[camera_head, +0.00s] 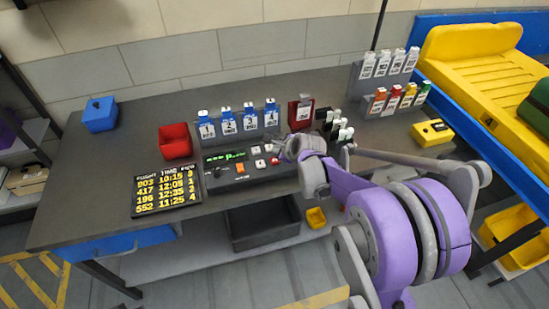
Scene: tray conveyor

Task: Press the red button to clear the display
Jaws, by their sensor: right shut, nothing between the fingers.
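A dark control console (226,180) lies on the grey table in the head view. Its display (225,156) shows lit green characters. A small red button (275,161) shows on the console's right part, beside several white keys (256,150). An orange button (240,168) is further left. My right gripper (284,150) is shut and empty, at the console's right end, close to the red button. I cannot tell whether it touches anything. My right wrist and arm hide the console's right edge. My left gripper is not in view.
A flight board (166,206) with yellow text stands left of the console. A red bin (176,141), a blue box (99,114) and tag holders (233,136) are behind. A yellow tray conveyor (487,75) is at right. The table's left part (90,180) is clear.

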